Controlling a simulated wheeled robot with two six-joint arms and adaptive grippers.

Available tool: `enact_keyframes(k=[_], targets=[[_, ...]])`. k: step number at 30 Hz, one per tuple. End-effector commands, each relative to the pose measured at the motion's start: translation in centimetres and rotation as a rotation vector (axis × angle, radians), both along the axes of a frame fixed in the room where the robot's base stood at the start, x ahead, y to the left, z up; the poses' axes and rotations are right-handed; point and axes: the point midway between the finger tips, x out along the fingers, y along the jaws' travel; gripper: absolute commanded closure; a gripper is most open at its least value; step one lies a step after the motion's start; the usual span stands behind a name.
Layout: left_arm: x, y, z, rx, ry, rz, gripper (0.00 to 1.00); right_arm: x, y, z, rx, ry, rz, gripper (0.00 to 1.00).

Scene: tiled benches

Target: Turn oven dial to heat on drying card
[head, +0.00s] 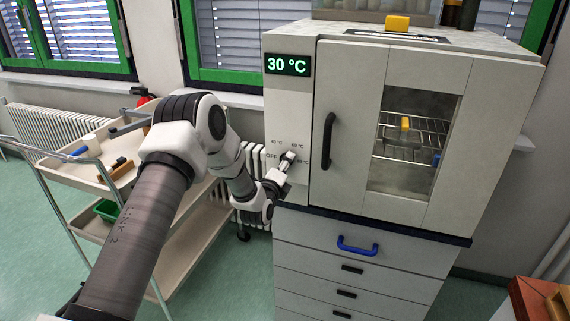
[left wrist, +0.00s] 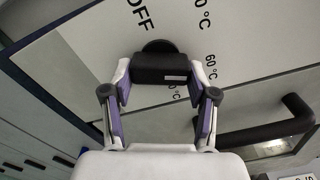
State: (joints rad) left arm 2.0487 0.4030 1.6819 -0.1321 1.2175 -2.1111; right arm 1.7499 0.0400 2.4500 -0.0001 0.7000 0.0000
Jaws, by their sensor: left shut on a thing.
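The oven (head: 332,80) is a pale cabinet with its windowed door shut. Its display (head: 287,65) reads 30 °C in green. My left gripper (head: 288,160) is at the lower left of the front panel, over the dial. In the left wrist view the gripper (left wrist: 160,80) is shut on the dial (left wrist: 160,69), a black knob with a bar grip between the two fingers. OFF and temperature marks are printed around it. In the head view the gripper mostly hides the dial. A flat card-like strip with dark markings (head: 398,36) lies on the oven top. My right gripper is out of view.
A black door handle (head: 328,141) stands out right of the dial. A yellow block (head: 397,23) is on the oven top. A yellow-topped item (head: 405,124) stands on the inside rack. Drawers with a blue handle (head: 357,247) are below. A trolley (head: 130,180) stands left.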

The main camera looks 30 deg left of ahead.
Motion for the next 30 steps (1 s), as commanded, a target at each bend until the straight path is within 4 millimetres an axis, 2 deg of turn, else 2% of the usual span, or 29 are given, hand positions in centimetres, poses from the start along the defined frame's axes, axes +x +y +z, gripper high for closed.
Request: enact_keyframes(k=[9,23,24,25,26,30], targets=[[-0.03,0.01,-0.16,0.104,0.028,-0.001,0.77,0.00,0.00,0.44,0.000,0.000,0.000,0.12],[-0.04,0.00,-0.21,0.117,0.031,-0.001,0.77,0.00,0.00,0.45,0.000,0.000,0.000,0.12],[-0.04,0.01,-0.21,0.117,0.031,-0.001,0.31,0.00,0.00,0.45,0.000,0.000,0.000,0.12],[-0.04,0.01,-0.21,0.117,0.031,-0.001,0.21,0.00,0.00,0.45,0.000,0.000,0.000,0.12],[-0.04,0.01,-0.20,0.117,0.031,-0.001,0.17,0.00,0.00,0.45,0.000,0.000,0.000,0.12],[-0.03,0.03,-0.15,0.116,0.029,0.000,0.17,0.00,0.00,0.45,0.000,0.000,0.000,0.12]])
